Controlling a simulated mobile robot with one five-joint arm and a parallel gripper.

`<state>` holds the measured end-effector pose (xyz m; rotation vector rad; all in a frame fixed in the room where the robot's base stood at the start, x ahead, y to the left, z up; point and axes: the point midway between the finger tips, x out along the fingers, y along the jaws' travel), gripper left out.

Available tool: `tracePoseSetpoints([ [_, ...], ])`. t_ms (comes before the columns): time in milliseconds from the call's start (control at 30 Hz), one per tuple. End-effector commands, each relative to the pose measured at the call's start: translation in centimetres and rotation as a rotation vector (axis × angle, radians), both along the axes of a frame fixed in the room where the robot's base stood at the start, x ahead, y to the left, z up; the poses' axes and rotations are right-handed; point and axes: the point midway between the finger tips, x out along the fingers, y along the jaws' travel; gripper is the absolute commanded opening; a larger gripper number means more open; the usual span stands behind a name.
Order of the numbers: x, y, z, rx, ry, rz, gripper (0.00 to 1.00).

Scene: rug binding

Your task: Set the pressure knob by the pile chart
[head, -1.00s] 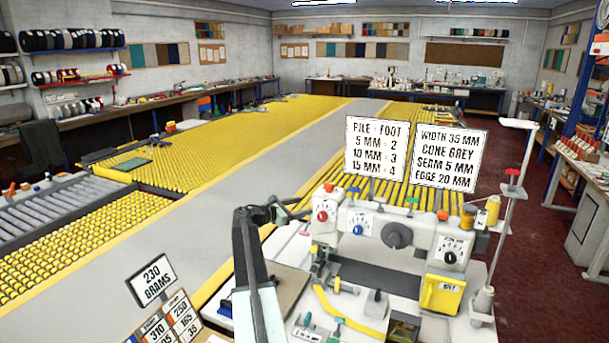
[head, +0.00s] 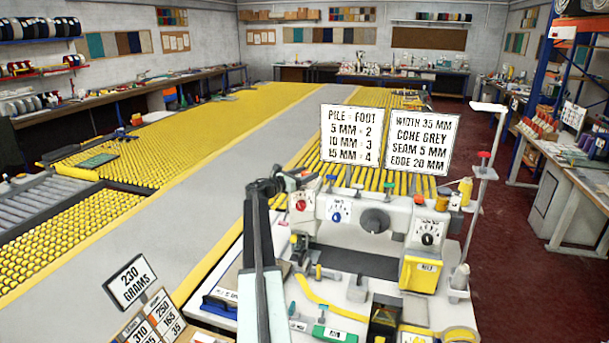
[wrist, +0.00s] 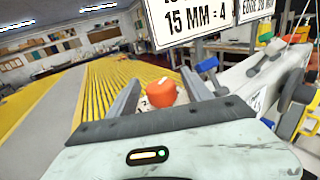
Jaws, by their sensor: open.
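The pile chart (head: 350,135) is a white sign above the sewing machine (head: 330,238); it reads 5 MM 2, 10 MM 3, 15 MM 4. The machine's front carries a red knob (head: 300,204), a blue knob (head: 336,217) and a dark dial knob (head: 427,239); I cannot tell from the labels which sets pressure. My gripper (head: 296,180) is at the machine's left end, near the red knob. In the wrist view, my open gripper (wrist: 162,82) has the red-orange knob (wrist: 162,94) showing between its spread fingers. Contact cannot be told. The chart's lower edge also shows there (wrist: 195,18).
A second sign (head: 422,142) stands right of the chart. A large black handwheel (head: 375,220) sits between the knobs. A thread stand (head: 478,200) rises at the right. Small tools and yellow tape (head: 318,293) lie on the machine bed. A 230 grams sign (head: 130,282) stands front left.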

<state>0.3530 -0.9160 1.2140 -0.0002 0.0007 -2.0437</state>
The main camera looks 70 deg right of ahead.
Motion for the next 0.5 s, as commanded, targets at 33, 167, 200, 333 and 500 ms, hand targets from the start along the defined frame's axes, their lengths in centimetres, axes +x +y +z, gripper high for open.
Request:
tracePoseSetpoints([
  [33,-0.01,-0.14,0.00,0.000,0.000,0.001,0.58],
  [167,0.01,-0.06,0.00,0.000,0.000,0.001,0.58],
  [200,0.03,-0.05,0.00,0.000,0.000,0.001,0.58],
  [333,0.07,-0.02,-0.01,0.000,0.000,0.002,0.22],
  [500,0.54,0.32,-0.01,0.000,-0.001,0.007,0.00],
])
